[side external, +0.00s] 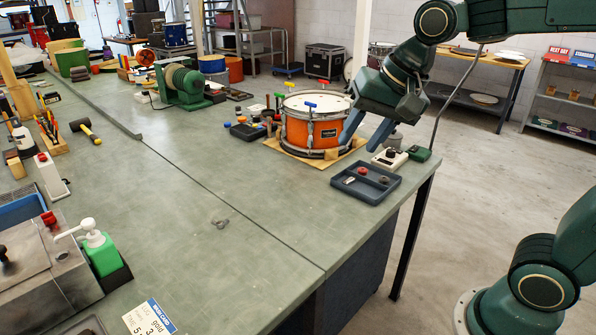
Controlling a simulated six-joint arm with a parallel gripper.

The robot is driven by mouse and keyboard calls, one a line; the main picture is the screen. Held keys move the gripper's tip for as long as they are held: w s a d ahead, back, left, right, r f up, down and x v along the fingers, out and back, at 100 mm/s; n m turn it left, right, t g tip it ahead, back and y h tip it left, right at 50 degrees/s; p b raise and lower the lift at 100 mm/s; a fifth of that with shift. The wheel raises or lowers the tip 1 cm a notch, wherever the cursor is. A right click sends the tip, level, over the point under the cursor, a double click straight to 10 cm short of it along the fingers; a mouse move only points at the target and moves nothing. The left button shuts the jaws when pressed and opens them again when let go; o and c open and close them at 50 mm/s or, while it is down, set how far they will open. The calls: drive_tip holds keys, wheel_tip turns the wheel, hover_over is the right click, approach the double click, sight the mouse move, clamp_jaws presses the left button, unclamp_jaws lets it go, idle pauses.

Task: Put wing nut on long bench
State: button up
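The long bench (185,240) has a green-grey top with a seam along it and runs from the front to the far left. A small grey metal piece (220,223) that may be the wing nut lies on its bare front part; it is too small to be sure. My gripper (357,147) has two blue fingers spread apart and points down beside the right side of an orange drum (313,131). I see nothing between the fingers. The gripper is well to the right of and behind the grey piece. Whether a finger touches the drum I cannot tell.
A dark tray (341,185) with small parts stands at the right edge, near a white box (390,159). A green winder (183,86) stands farther back. A green dispenser (102,252), a mallet (86,130) and a printed card (149,317) are at left. The bench's middle is clear.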

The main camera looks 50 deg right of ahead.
drive_tip(key=s+d+f+n, duration=0.1)
drive_tip(key=s+f+n, duration=0.1)
drive_tip(key=s+n, duration=0.2)
drive_tip(key=s+d+f+n, duration=0.1)
drive_tip(key=s+n, duration=0.3)
drive_tip(key=s, duration=0.5)
drive_tip(key=shift+s+d+f+t+h, duration=0.15)
drive_tip(key=shift+s+f+t+h, duration=0.15)
drive_tip(key=shift+f+h, duration=0.1)
